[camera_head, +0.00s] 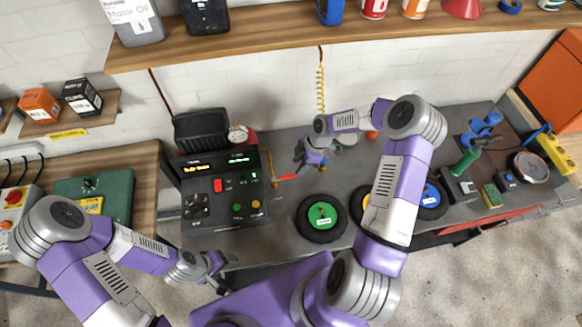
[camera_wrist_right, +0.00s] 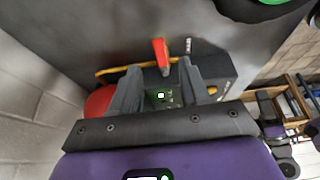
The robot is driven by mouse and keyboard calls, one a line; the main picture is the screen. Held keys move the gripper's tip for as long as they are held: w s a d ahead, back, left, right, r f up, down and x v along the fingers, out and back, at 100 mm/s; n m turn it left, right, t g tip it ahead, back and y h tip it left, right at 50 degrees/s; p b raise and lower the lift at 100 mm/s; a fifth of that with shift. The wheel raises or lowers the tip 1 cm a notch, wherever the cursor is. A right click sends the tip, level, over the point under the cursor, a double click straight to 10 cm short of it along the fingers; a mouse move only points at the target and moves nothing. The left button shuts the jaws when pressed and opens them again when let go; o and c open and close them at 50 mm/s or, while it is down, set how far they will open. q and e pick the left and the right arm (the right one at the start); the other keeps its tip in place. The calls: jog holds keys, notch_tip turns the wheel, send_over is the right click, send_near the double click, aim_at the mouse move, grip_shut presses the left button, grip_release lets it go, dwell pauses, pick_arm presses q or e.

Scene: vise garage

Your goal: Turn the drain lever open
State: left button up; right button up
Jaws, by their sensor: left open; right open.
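The drain lever (camera_head: 286,177) is a short red handle on the right side of a black machine (camera_head: 216,184), by a yellow pipe (camera_head: 266,165). In the right wrist view the red lever (camera_wrist_right: 160,50) stands between and just beyond my fingertips, with the yellow pipe (camera_wrist_right: 113,70) behind. My right gripper (camera_head: 310,164) is open, just right of and above the lever in the head view. Contact with the lever cannot be told. My left gripper (camera_head: 226,269) is open and empty, low in front of the machine, near the bench's front edge.
Round dark discs with green (camera_head: 321,215), yellow and blue centres lie along the bench front, partly behind my right arm. A gauge (camera_head: 238,135) sits by the machine's top. A shelf (camera_head: 300,47) runs above.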

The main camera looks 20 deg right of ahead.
aim_at(290, 176)
jog(key=x, duration=0.5)
jog(key=shift+w+a+f, duration=0.1)
jog(key=shift+a+f, duration=0.1)
jog(key=shift+f, duration=0.15)
grip_shut()
